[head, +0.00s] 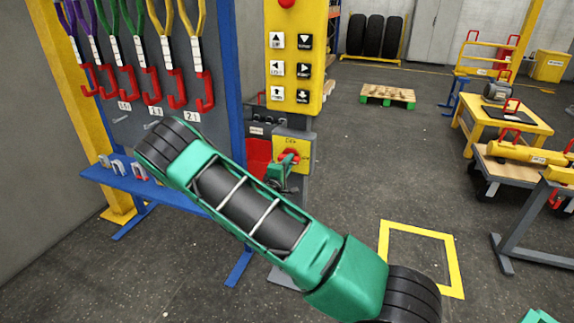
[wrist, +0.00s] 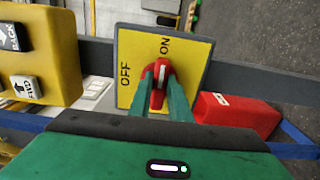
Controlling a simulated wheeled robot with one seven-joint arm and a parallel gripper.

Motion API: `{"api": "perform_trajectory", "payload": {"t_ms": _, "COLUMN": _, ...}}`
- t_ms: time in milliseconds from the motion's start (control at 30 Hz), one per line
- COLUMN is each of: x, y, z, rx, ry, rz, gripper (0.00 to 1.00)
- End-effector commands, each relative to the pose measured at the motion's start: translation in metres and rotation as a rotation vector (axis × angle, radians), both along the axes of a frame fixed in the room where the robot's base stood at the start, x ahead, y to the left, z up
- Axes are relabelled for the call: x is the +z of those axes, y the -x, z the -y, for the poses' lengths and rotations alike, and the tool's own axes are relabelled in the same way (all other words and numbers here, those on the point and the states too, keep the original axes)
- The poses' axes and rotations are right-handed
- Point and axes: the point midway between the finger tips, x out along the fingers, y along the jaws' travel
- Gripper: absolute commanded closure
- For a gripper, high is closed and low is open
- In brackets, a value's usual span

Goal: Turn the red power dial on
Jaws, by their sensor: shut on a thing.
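The red power dial (wrist: 159,84) sits on a yellow square plate (wrist: 190,55) marked OFF and ON. In the wrist view its handle, with a white mark, points up the picture, roughly toward the ON label; OFF is to the left. My green gripper (wrist: 161,90) is shut on the dial, one finger on each side of the handle. In the head view the dial (head: 290,155) shows on the yellow plate (head: 305,142), with my gripper (head: 284,165) at it. My arm and fingers hide part of the dial and plate there.
A yellow button panel (head: 296,65) stands above the dial plate in the head view. A red box (head: 259,157) is beside the plate. A blue shelf (head: 165,195) and hanging slings (head: 150,50) are to the left. The floor to the right, around a yellow outline (head: 447,250), is open.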

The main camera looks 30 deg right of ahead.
Motion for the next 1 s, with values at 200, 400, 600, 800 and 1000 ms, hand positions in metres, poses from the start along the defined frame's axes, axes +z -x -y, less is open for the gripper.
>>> {"api": "perform_trajectory", "payload": {"t_ms": 200, "x": -0.0049, "y": 0.001, "z": -0.0016, "rx": 0.001, "ry": -0.022, "rz": 0.012, "gripper": 1.0}}
{"api": "perform_trajectory", "payload": {"t_ms": 400, "x": -0.0054, "y": 0.0011, "z": -0.0017, "rx": 0.001, "ry": -0.024, "rz": 0.013, "gripper": 1.0}}
{"api": "perform_trajectory", "payload": {"t_ms": 600, "x": -0.0055, "y": 0.0013, "z": -0.0016, "rx": 0.0, "ry": -0.024, "rz": 0.013, "gripper": 0.71}}
{"api": "perform_trajectory", "payload": {"t_ms": 800, "x": -0.0034, "y": 0.0008, "z": -0.0009, "rx": 0.0, "ry": -0.02, "rz": 0.016, "gripper": 0.64}}
{"api": "perform_trajectory", "payload": {"t_ms": 1000, "x": -0.0026, "y": 0.0026, "z": -0.0036, "rx": 0.0, "ry": -0.019, "rz": 0.016, "gripper": 0.64}}
